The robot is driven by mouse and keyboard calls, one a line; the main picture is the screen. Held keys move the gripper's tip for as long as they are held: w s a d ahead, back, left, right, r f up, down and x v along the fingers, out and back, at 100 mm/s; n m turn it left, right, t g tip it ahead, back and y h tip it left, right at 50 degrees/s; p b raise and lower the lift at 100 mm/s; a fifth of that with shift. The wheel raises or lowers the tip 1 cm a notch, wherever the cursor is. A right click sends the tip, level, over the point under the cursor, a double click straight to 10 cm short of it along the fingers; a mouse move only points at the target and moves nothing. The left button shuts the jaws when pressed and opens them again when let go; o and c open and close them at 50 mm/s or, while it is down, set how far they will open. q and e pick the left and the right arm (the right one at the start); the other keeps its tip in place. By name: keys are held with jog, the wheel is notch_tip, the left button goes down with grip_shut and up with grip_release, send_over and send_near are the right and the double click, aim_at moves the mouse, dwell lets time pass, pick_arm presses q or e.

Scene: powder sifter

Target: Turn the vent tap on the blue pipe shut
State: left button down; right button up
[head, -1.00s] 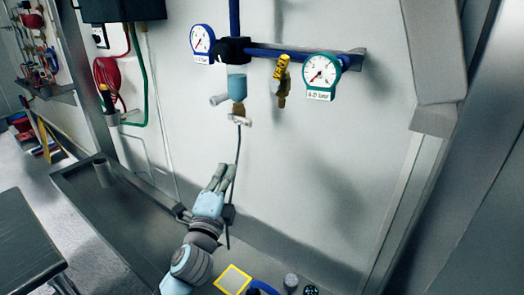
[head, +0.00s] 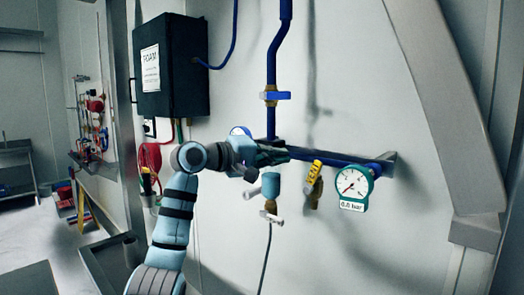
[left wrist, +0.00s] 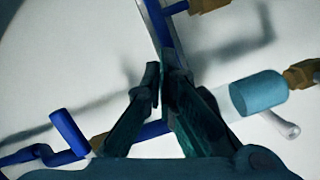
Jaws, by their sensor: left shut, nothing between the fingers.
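A yellow-handled brass tap (head: 314,172) hangs from the horizontal blue pipe (head: 340,160). A blue-handled brass valve (head: 275,96) sits on the vertical blue pipe above; it also shows in the left wrist view (left wrist: 72,133). I cannot tell from labels which is the vent tap. My left gripper (head: 284,156) is shut and empty, in front of the pipe junction, left of the yellow handle and below the blue one. In the left wrist view its fingertips (left wrist: 158,78) lie over the blue pipe; contact is unclear. My right gripper is not in view.
A blue filter bowl (head: 271,184) with a white-handled tap (head: 270,215) hangs below the gripper. A green-rimmed gauge (head: 354,188) is at right. A blue-rimmed gauge (head: 240,131) is mostly hidden by my arm. A black box (head: 172,65) hangs upper left.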

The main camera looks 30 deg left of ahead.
aim_at(312, 178)
pick_arm(q)
jog(key=d, duration=0.1)
jog(key=w+d, duration=0.1)
jog(key=d+f, duration=0.1)
jog(key=shift+w+f, duration=0.1)
jog(key=shift+w, duration=0.15)
jog(key=shift+s+d+f, duration=0.2)
jog(key=shift+d, duration=0.45)
